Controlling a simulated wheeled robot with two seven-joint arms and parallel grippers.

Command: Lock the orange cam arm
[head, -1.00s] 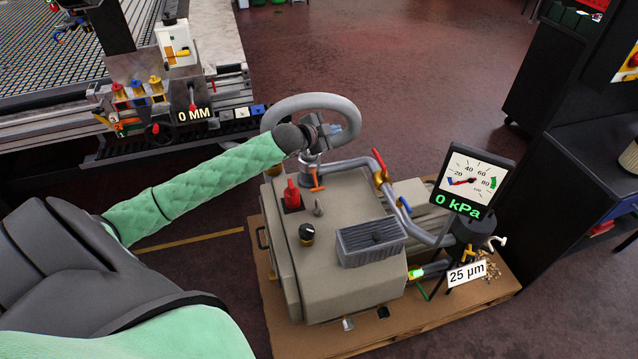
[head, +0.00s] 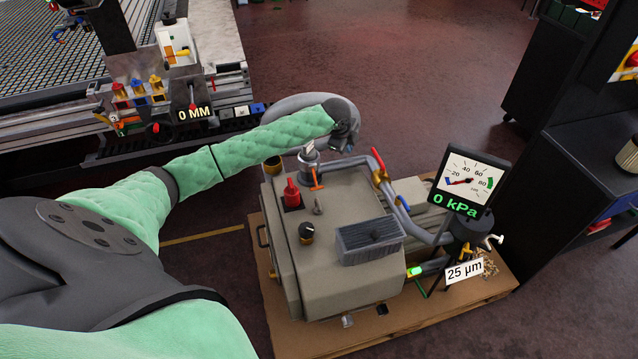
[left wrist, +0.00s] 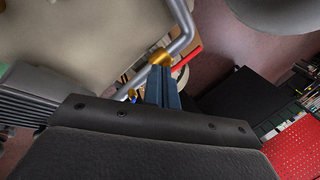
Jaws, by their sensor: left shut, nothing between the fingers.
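The orange cam arm (head: 317,179) is a small lever hanging down the side of the grey hose coupling (head: 309,155) on top of the beige pump unit (head: 345,205). Whether it lies flat against the coupling is too small to tell. My left gripper (head: 345,147) is up and to the right of the cam arm, apart from it. The fingers are shut and empty; they also show in the left wrist view (left wrist: 162,88). They point toward the brass valve (left wrist: 160,57) with the red lever there. The cam arm is not visible in that view. My right gripper is out of view.
The grey hose loop (head: 283,104) is partly hidden behind my left forearm. A red knob (head: 291,194), black knob (head: 306,232) and ribbed block (head: 369,242) stand on the pump unit. The red-handled valve (head: 379,165) and gauge (head: 470,181) reading 0 kPa are at right.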

